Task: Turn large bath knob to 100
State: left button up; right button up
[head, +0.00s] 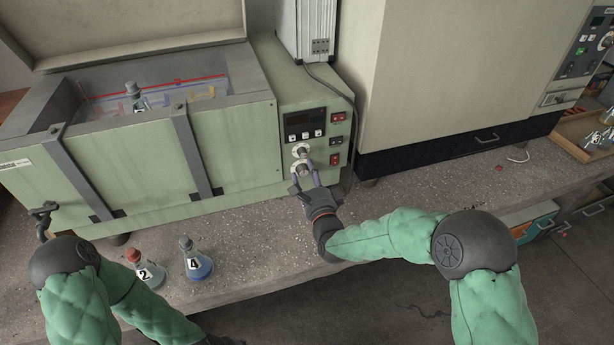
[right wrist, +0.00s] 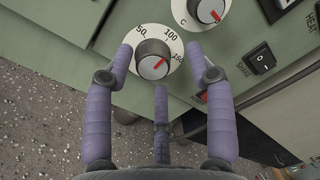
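The bath's control panel carries two knobs with white dials. The lower knob (head: 302,168) is the one at my right gripper (head: 305,180); it also shows in the right wrist view (right wrist: 152,66). Its dial reads 50, 100 and 150, and its red mark points up-right, roughly between 100 and 150. The upper knob (head: 301,151) has a red mark too and shows partly at the top of the right wrist view (right wrist: 208,10). My right gripper (right wrist: 160,60) is open, its purple fingers on either side of the lower knob with gaps visible. My left gripper is out of view.
The green bath (head: 240,155) holds a flask (head: 134,92). Flasks marked 2 (head: 148,272) and 4 (head: 197,262) stand on the bench at the front left. Switches (head: 336,141) sit right of the knobs. A large cabinet (head: 450,70) stands to the right.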

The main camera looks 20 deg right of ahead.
jog(key=shift+s+a+f, duration=0.1)
jog(key=shift+s, duration=0.35)
jog(key=s, duration=1.1)
jog(key=shift+f, duration=0.2)
jog(key=shift+s, duration=0.1)
